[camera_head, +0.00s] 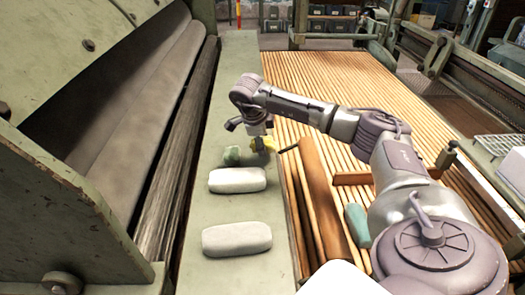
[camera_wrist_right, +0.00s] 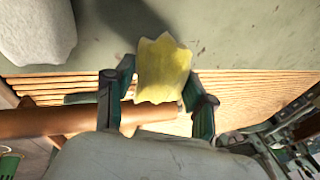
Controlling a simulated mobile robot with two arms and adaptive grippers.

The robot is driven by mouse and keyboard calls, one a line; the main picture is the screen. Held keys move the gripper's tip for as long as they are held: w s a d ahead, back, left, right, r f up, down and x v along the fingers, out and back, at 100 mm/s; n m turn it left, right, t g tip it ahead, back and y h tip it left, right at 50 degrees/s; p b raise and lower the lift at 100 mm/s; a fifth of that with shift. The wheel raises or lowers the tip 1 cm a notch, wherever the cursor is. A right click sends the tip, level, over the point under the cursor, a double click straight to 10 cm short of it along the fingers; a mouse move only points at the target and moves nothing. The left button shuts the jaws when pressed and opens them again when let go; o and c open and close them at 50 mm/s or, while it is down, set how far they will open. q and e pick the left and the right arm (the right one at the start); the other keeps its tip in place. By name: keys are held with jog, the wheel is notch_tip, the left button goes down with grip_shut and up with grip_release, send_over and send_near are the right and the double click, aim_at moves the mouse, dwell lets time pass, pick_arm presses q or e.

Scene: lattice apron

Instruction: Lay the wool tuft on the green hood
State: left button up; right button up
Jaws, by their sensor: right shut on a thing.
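The wool tuft appears to be the small yellow, ragged-edged piece (camera_wrist_right: 163,68) between the fingers of my right gripper in the right wrist view. In the head view the yellow tuft (camera_head: 268,144) shows just below my right gripper (camera_head: 262,139), which is shut on it. The green hood appears to be the long, flat, pale green surface (camera_head: 230,85) left of the slatted apron. The tuft is near the hood's right edge; in the wrist view the hood (camera_wrist_right: 215,35) lies beyond it. I cannot tell whether they touch. My left gripper is out of view.
Two whitish padded blocks (camera_head: 237,180) (camera_head: 236,239) and a small green lump (camera_head: 232,156) lie on the hood. The slatted wooden apron (camera_head: 310,80) runs along its right, with a brown roller (camera_head: 318,185) and a teal object (camera_head: 357,225). A dark roller (camera_head: 140,100) stands left.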

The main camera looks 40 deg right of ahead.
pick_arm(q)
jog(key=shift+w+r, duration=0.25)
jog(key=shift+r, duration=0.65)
pick_arm(e)
jog(key=shift+f, duration=1.85)
jog(key=shift+f, duration=0.1)
jog(key=o, duration=0.9)
jog(key=shift+r, duration=0.45)
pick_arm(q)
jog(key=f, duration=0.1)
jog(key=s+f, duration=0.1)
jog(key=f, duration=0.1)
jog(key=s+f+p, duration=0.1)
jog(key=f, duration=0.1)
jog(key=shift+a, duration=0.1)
pick_arm(e)
jog(key=v, duration=1.1)
jog(key=shift+s+a+r, duration=0.15)
jog(key=shift+a, duration=0.05)
